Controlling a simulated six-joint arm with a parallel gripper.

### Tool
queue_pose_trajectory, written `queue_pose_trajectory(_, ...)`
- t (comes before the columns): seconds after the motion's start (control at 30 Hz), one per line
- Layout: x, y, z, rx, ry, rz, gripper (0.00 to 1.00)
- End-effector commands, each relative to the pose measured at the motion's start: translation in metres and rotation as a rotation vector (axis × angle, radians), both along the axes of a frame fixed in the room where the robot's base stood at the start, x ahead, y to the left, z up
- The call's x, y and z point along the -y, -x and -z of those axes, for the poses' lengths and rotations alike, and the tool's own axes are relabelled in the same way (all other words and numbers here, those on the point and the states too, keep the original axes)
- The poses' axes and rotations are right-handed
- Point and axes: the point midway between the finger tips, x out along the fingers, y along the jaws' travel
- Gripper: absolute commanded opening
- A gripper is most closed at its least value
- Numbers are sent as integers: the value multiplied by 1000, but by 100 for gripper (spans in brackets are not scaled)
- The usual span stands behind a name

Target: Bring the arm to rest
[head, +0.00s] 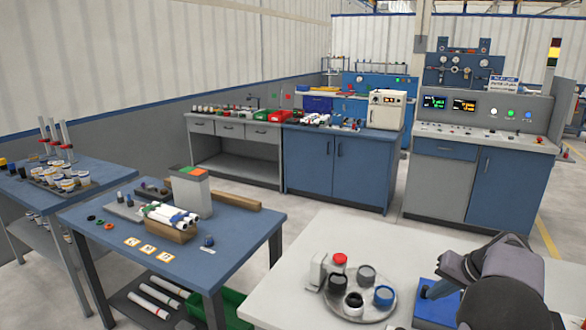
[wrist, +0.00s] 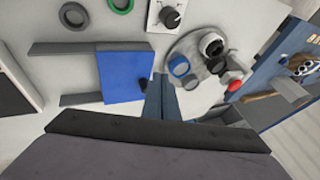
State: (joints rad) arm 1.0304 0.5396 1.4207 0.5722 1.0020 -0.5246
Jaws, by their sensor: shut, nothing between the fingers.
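My arm reaches in from the right of the head view, over the white table (head: 290,275). In the wrist view my gripper (wrist: 161,85) points down with its two fingers together and nothing between them. It is beside the right edge of a blue block (wrist: 122,76), which also shows in the head view (head: 436,309). A small dark piece (wrist: 143,85) is at the block's edge, close to the fingertips. I cannot tell whether the fingers touch it.
A round grey tray (head: 385,310) with several pipe fittings stands left of my gripper. A white box with a black knob (wrist: 168,16) and two rings, dark (wrist: 73,15) and green (wrist: 121,5), lie nearby. A blue workbench (head: 235,245) stands further left.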

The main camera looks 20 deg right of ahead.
Motion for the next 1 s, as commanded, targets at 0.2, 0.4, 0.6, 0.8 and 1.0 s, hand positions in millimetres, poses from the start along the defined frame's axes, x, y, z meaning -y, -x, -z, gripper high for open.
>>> queue_pose_trajectory(0.2,-150,-20,1,-167,-6,-199,0)
queue_pose_trajectory(0.4,-278,18,10,-320,53,-404,0)
queue_pose_trajectory(0.6,-360,84,20,-425,149,-596,0)
queue_pose_trajectory(0.8,-392,135,29,-476,222,-720,0)
queue_pose_trajectory(1.0,-399,152,33,-489,249,-762,0)
